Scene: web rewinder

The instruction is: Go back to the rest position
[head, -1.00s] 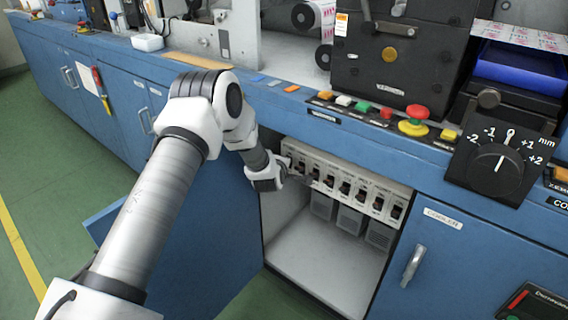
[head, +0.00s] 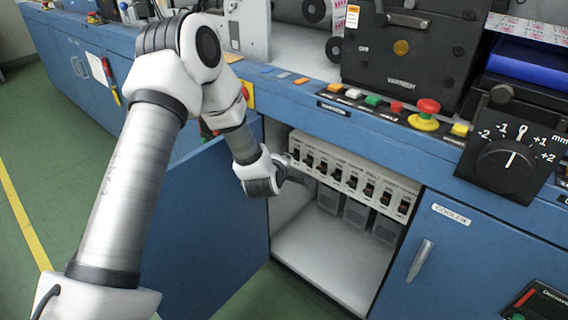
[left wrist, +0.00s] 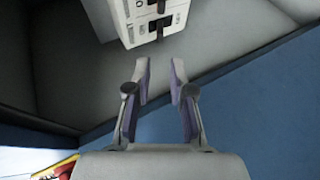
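My left gripper (head: 300,177) is in front of the open cabinet (head: 320,258), at the left end of the row of breaker switches (head: 350,180). In the left wrist view the two fingers of my left gripper (left wrist: 160,82) stand apart with nothing between them. The end of the breaker row (left wrist: 150,22) shows beyond the fingertips, apart from them. My right gripper is in neither view.
The blue cabinet door (head: 215,225) stands open beside my left arm. Above are a red emergency button (head: 428,106), coloured buttons and a black dial (head: 507,160). A closed door with a handle (head: 420,260) is at the right. Green floor lies at the left.

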